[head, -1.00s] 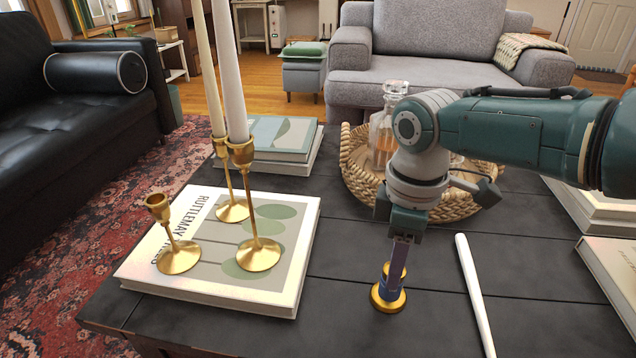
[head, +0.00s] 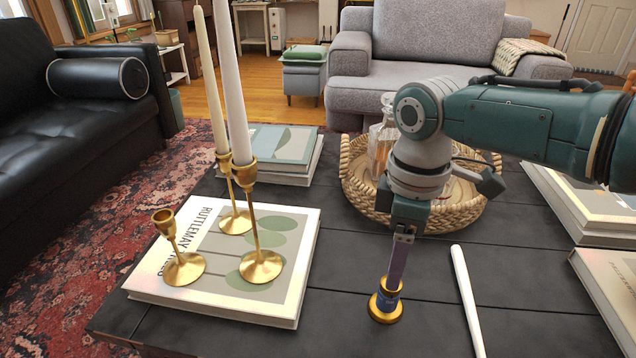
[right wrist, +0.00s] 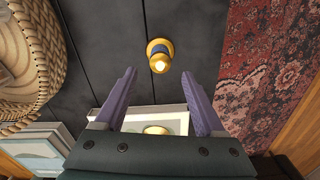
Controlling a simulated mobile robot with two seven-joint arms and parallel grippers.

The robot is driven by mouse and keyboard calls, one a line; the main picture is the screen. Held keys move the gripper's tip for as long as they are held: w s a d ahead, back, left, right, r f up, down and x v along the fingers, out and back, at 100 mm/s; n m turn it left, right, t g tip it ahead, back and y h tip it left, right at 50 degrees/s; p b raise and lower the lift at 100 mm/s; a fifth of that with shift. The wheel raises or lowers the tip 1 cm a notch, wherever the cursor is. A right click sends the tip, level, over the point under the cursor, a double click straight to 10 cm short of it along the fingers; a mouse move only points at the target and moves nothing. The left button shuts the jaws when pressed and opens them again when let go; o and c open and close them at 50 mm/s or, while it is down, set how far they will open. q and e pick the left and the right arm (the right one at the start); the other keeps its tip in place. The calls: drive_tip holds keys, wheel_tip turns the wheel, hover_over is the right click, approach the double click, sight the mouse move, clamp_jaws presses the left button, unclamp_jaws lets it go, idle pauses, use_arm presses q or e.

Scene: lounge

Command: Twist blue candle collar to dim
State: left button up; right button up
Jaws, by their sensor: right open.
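The blue candle collar (head: 385,297) sits low on a small brass base (head: 386,312) standing upright on the dark table. My right gripper (head: 394,285) points down at it, and its purple fingers overlap the collar's top in the head view. In the right wrist view the fingers (right wrist: 158,73) are apart with nothing between them. The blue collar (right wrist: 160,48) lies just beyond the fingertips there, roughly centred between them, with a bright glow at the near end of the brass piece. I cannot tell whether a finger touches it. My left gripper is out of view.
A white candle (head: 467,300) lies right of the base. Brass candlesticks (head: 262,266), two with tall candles, stand on a book (head: 207,306) to the left. A woven tray (head: 352,185) with a decanter (head: 381,150) is behind; books (head: 585,210) lie at the right.

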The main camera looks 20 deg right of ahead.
wheel_tip(320, 180, up, 6)
drive_tip(key=shift+f+p, duration=0.25)
drive_tip(key=shift+p, duration=0.9)
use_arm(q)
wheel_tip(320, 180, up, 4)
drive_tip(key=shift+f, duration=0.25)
use_arm(e)
drive_tip(key=s+a+r+m+t+y+p, duration=0.1)
drive_tip(key=s+a+r+p, duration=0.2)
drive_tip(key=s+r+p, duration=0.35)
drive_tip(key=s+a+r+m+p, duration=0.1)
drive_tip(key=s+a+r+p, duration=0.25)
drive_tip(key=r+p, duration=0.65)
drive_tip(key=s+a+r+m+t+y+p, duration=0.1)
drive_tip(key=s+a+r+p, duration=0.3)
drive_tip(key=r+p, duration=0.4)
drive_tip(key=s+d+r+m+t+h+p, duration=0.1)
drive_tip(key=s+d+r+m+p, duration=0.15)
drive_tip(key=r+p, duration=0.5)
drive_tip(key=s+d+r+m+t+h+p, duration=0.1)
drive_tip(key=s+d+r+m+p, duration=0.25)
drive_tip(key=r, duration=0.65)
use_arm(q)
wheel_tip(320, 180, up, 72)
drive_tip(key=p, duration=3.6)
use_arm(e)
wheel_tip(320, 180, up, 35)
drive_tip(key=a+n, duration=0.1)
drive_tip(key=shift+s+a+f, duration=0.15)
drive_tip(key=shift+s+a, duration=0.05)
